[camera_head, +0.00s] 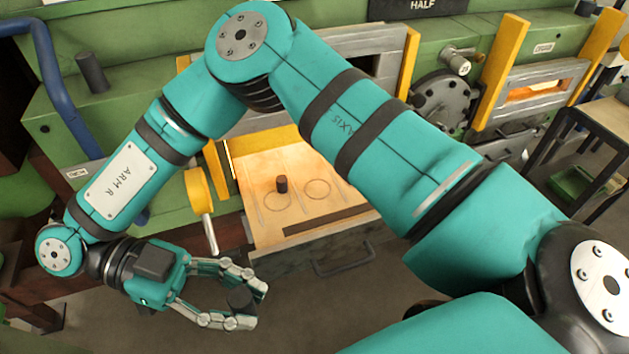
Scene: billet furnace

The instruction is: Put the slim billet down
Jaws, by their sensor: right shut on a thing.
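My right gripper (253,306) is at the lower left, shut on a short dark cylinder, the slim billet (240,298). The billet is held between the fingertips, in front of and below the pulled-out drawer (290,214), over the floor. A second dark billet (282,184) stands upright on the light drawer surface, in or by a drawn ring. Another ring (317,190) to its right is empty. My right arm hides part of the drawer's right side. My left gripper is not in view.
A yellow handle with a metal lever (201,205) stands just left of the drawer. The drawer front has a dark handle (345,260). A glowing furnace opening (535,92) is at the upper right. A table (600,118) stands at the right edge.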

